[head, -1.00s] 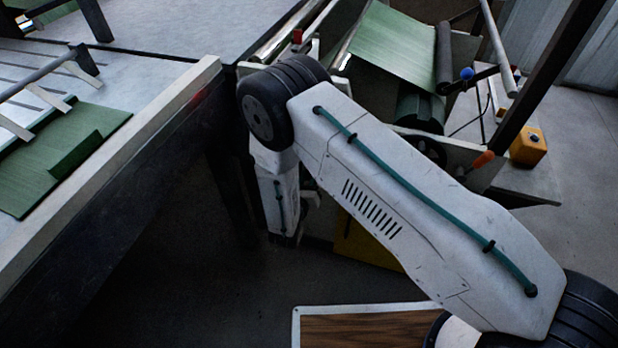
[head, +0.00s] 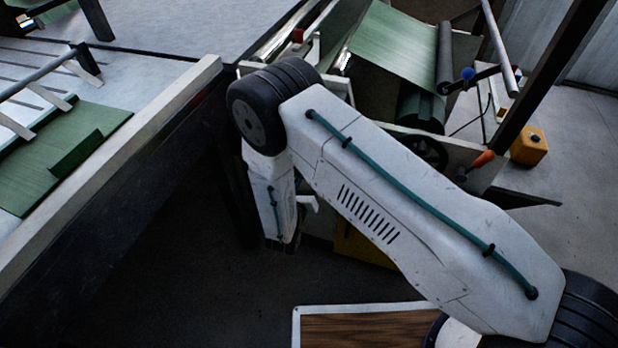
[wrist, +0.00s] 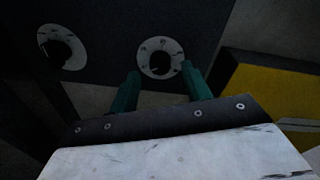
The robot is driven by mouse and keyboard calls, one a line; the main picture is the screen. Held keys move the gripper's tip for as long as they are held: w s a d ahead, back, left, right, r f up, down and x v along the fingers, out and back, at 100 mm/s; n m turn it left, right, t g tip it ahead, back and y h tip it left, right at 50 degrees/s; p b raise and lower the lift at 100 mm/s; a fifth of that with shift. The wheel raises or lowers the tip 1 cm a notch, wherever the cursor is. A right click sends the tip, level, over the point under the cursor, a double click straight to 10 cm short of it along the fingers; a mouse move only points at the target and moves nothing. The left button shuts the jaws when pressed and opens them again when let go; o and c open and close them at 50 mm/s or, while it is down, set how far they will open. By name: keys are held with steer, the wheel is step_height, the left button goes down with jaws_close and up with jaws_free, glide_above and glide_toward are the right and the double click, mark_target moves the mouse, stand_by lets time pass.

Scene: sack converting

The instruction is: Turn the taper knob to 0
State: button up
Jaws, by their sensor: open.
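In the wrist view a dark panel carries two black knobs on round white dials. One knob (wrist: 160,64) lies straight ahead, between and beyond the fingertips of my gripper (wrist: 162,82). The other knob (wrist: 59,50) is to the left. I cannot tell from the picture which is the taper knob, and the dial marks are too small and dim to read. My gripper's two green fingers are open and apart, with nothing seen between them. In the head view the knobs and the fingers are hidden.
A yellow block (wrist: 270,95) stands close on the right in the wrist view. In the head view, a long table edge (head: 110,165) runs on the left. A machine with green sheet (head: 400,45) stands behind my arm, with an orange-tipped lever (head: 484,158) beside it.

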steer(key=v, duration=0.5)
steer(key=shift+s+a, duration=0.15)
steer(key=shift+s, duration=0.2)
